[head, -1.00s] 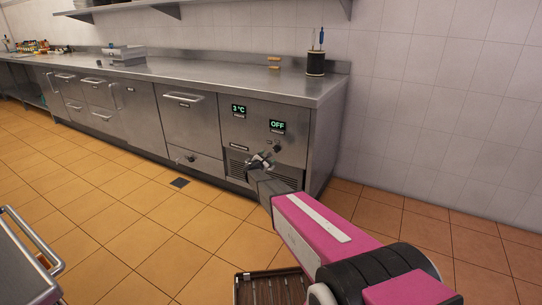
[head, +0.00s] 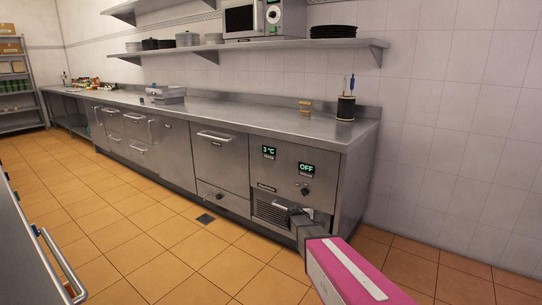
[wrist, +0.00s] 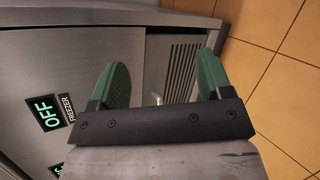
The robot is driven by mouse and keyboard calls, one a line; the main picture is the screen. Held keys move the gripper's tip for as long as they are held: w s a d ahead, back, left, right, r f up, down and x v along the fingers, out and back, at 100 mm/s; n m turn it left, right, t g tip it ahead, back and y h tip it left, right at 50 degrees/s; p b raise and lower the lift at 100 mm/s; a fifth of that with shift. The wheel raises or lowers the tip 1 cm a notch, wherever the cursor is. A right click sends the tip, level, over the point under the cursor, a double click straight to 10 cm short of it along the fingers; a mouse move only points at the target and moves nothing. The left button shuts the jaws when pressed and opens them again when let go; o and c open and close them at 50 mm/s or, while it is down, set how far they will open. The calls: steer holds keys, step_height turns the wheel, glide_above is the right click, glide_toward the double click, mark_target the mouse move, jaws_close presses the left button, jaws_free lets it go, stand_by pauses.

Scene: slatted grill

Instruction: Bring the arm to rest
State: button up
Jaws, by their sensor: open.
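My arm (head: 345,270), pink with a white stripe, reaches in from the lower right of the head view. My gripper (wrist: 162,78) is open in the wrist view, with two green finger pads apart and nothing between them. In the head view its dark end shows in front of the lower vent of the steel cabinet (head: 222,165). The wrist view shows the cabinet front, the vent (wrist: 180,68) and a sideways "OFF" freezer display (wrist: 43,112) beyond the fingers. I cannot tell whether the gripper touches the cabinet.
A long steel counter (head: 230,110) runs along the tiled wall, with a utensil holder (head: 346,107) at its right end. Shelves above hold a microwave (head: 250,19) and dark plates (head: 333,31). A steel front with a handle (head: 62,265) stands at left. The orange floor (head: 150,245) between is clear.

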steer(key=s+a+r+m+g+y, duration=0.1)
steer(key=s+m+y, duration=0.4)
steer(key=s, duration=1)
steer(key=s+a+r+m+g+y, duration=0.1)
steer(key=s+a+m+g+y, duration=0.2)
steer(key=s, duration=1.3)
steer(key=m+g+y, duration=0.2)
steer(key=m, duration=0.2)
steer(key=shift+a+r+g, duration=0.15)
steer(key=shift+r+g, duration=0.05)
steer(key=shift+g, duration=0.2)
